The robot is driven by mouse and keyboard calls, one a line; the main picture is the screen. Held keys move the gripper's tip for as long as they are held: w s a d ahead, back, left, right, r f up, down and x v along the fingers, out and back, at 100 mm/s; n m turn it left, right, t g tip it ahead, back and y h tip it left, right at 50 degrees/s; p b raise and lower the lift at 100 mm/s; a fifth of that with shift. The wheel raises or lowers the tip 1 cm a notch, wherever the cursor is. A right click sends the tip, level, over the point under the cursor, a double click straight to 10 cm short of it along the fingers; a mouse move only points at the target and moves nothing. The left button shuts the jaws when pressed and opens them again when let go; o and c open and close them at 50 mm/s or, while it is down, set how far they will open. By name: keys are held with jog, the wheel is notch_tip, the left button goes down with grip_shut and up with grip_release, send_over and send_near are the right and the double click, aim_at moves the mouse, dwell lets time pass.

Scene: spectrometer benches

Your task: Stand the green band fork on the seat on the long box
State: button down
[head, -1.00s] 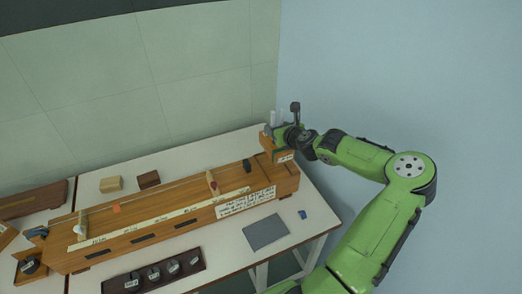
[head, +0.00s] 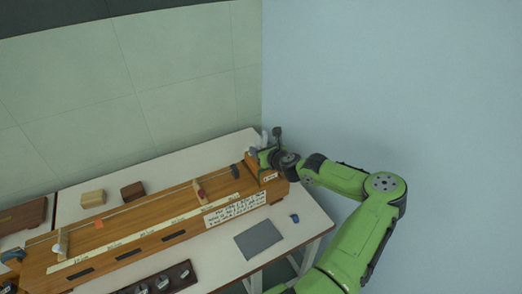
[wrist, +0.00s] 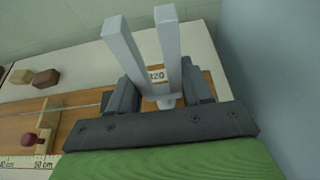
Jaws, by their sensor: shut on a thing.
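My gripper (head: 268,158) is at the far right end of the long wooden box (head: 116,245). It is shut on a pale grey two-pronged fork, whose prongs (wrist: 170,50) point up in the wrist view; its stem is between the jaws. No green band can be made out on it. A wooden block with a white label (head: 270,177) shows just under my gripper at the box end; a number label (wrist: 157,74) shows behind the prongs. The seat is hidden by my gripper, so I cannot tell whether the fork touches it.
A dark block (head: 235,170) and a bridge with a red knob (head: 200,192) are on the box. Two wooden blocks (head: 93,198) (head: 133,191) lie behind it. A grey mat (head: 258,239), a blue piece (head: 294,218) and a weight tray (head: 185,277) are in front.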

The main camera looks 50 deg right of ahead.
jog(key=shift+c, duration=2.4)
grip_release()
jog(key=shift+r, duration=0.1)
jog(key=p+v, duration=0.2)
jog(key=v, duration=1)
jog(key=w+a+f+n+g+y, duration=0.2)
jog(key=a+n+g+y, duration=0.4)
jog(key=a+n, duration=1.3)
jog(key=s+a+r+n+g+h, duration=0.1)
jog(key=s+a+r+n, duration=1.4)
jog(key=s+r+n, duration=0.3)
jog(key=n, duration=0.2)
jog(key=shift+s+a+r+n+h, duration=0.2)
jog(key=shift+s+a+n+h, duration=0.1)
jog(key=shift+h, duration=0.1)
